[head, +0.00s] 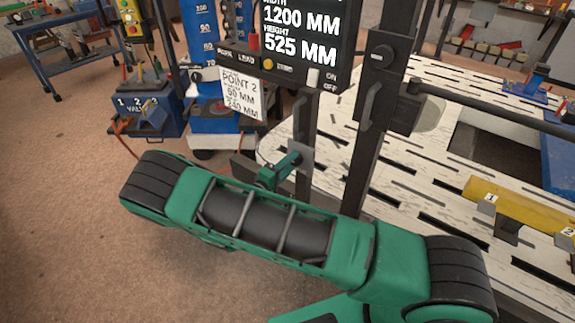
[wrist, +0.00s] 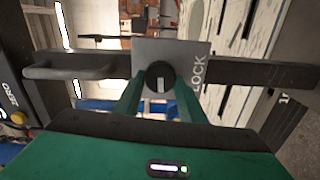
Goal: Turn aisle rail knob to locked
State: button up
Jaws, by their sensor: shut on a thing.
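The aisle rail knob (wrist: 157,70) is a round black knob with a pale mark on its face. It sits on a grey plate (wrist: 190,50) on a dark post, in the wrist view. The pale mark runs up and down in that view, and the word LOCK reads sideways at the plate's right edge. My gripper (wrist: 160,88) has its two green fingers closed on either side of the knob. In the head view my gripper (head: 288,163) meets the plate (head: 301,156) on the left post, and the knob is hidden there.
A second post (head: 366,150) with a black box and knob (head: 383,52) stands just right. A dark handle (wrist: 70,72) is beside the plate in the wrist view. The display panel (head: 305,40) hangs above. A slotted white bench (head: 420,165) lies behind. Open floor is at left.

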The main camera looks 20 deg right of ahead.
jog(key=shift+s+d+f+m, duration=0.1)
jog(key=shift+d+m, duration=0.15)
jog(key=shift+m, duration=0.35)
jog(key=o, duration=1)
jog(key=shift+o, duration=0.2)
jog(key=shift+a, duration=0.1)
jog(key=v, duration=1)
jog(key=shift+a, duration=0.35)
jog(key=shift+s+d, duration=0.1)
